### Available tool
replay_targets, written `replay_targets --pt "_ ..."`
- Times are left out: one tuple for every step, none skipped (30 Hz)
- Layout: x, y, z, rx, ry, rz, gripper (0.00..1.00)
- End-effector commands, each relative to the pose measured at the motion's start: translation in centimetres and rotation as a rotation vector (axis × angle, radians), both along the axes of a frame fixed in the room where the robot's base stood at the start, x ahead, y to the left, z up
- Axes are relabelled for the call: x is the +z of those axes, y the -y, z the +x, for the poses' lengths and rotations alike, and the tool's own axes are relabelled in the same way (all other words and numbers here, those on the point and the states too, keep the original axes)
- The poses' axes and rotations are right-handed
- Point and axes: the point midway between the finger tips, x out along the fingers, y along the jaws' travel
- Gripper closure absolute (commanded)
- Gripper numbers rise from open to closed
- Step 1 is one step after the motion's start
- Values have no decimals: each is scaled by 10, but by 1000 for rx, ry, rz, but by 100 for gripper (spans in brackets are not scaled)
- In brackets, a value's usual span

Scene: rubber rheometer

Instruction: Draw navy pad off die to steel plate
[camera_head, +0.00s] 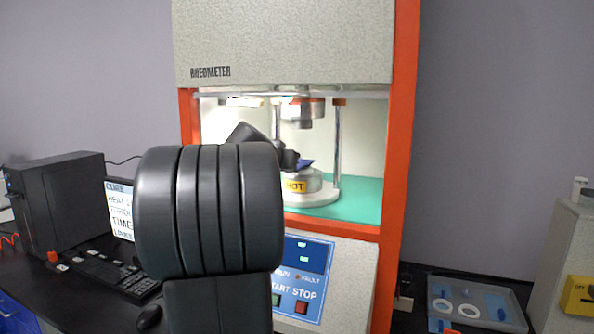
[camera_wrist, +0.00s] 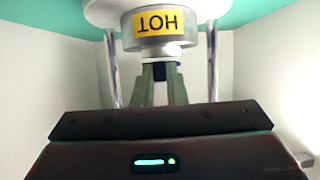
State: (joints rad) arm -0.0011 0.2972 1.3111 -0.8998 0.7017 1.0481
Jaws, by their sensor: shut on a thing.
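The navy pad (camera_head: 305,164) shows as a small dark blue patch at the top of the die. It also shows in the wrist view (camera_wrist: 158,67) between my fingertips. My gripper (camera_wrist: 161,70) is shut on the pad, just at the die's edge. The round metal die (camera_head: 302,186) has a yellow HOT label, which appears upside down on the die in the wrist view (camera_wrist: 186,42). I cannot tell whether the pad still touches the die. My arm hides part of this in the head view. No steel plate is clearly identifiable.
The upper die (camera_head: 302,112) hangs above, with a steel post (camera_head: 337,150) beside it and the orange frame (camera_head: 397,150) to the right. A grey tray (camera_head: 512,316) with white rings and blue pieces lies at right. A keyboard (camera_head: 105,272) and computer (camera_head: 58,200) stand left.

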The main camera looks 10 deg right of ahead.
Motion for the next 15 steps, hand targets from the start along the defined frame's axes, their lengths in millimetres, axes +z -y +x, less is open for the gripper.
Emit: replay_targets --pt "0 0 0 0 0 0 100" --pt "0 0 0 0 1 -1 100" --pt "0 0 0 0 1 -1 100" --pt "0 0 0 0 1 -1 100" --pt "0 0 0 0 0 0 100" --pt "0 0 0 0 0 0 100" --pt "1 0 0 0 -1 1 100" --pt "1 0 0 0 -2 1 100" --pt "1 0 0 0 -3 2 100" --pt "1 0 0 0 -5 3 100" --pt "1 0 0 0 -7 4 100" --pt "2 0 0 0 -10 7 100" --pt "2 0 0 0 -12 8 100" --pt "2 0 0 0 -15 9 100" --pt "2 0 0 0 -18 11 100"
